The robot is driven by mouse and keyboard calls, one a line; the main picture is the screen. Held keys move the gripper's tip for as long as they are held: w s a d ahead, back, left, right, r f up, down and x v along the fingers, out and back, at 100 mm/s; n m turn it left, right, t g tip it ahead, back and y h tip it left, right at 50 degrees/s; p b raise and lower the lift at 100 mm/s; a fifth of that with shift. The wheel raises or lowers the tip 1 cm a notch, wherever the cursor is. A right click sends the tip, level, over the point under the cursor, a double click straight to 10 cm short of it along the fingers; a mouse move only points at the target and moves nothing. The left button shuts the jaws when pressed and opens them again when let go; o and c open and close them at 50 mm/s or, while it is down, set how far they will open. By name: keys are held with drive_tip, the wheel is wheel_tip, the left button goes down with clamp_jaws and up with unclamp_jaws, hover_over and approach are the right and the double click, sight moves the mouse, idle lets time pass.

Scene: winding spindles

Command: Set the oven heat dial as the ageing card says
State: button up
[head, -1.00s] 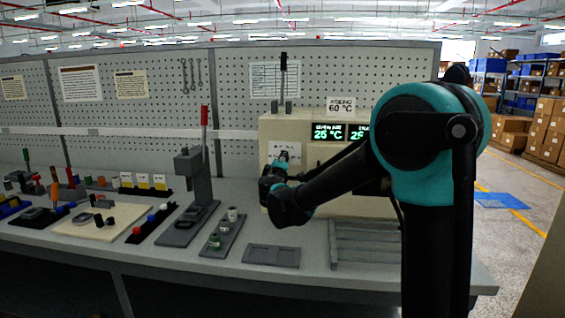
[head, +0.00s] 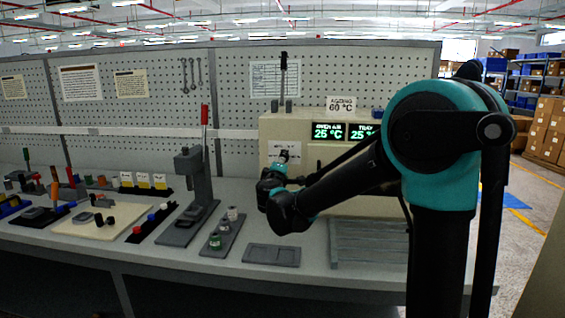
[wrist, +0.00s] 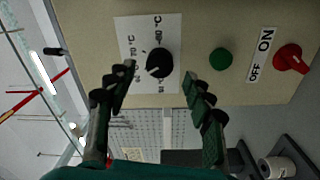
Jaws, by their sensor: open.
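The oven (head: 266,136) is a beige box at the back of the bench. The ageing card (head: 341,103) on its top reads 60 °C. The black heat dial (wrist: 159,64) sits on a white scale plate (wrist: 140,28) with °C marks in the wrist view; its pointer setting is too small to read surely. The plate also shows in the head view (head: 275,147), partly covered by my gripper (head: 282,160). In the wrist view my gripper (wrist: 160,82) is open, its fingers on either side of the dial, with gaps between them and the knob.
A green button (wrist: 220,60) and a red ON/OFF knob (wrist: 288,58) are on the same panel. Oven displays (head: 328,131) read 25 °C. A grey lever press (head: 196,180) stands left of the oven. A flat grey tray (head: 271,264) lies in front.

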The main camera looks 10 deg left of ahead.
drive_tip(key=s, duration=0.9)
drive_tip(key=shift+s+f, duration=0.1)
drive_tip(key=shift+f, duration=0.05)
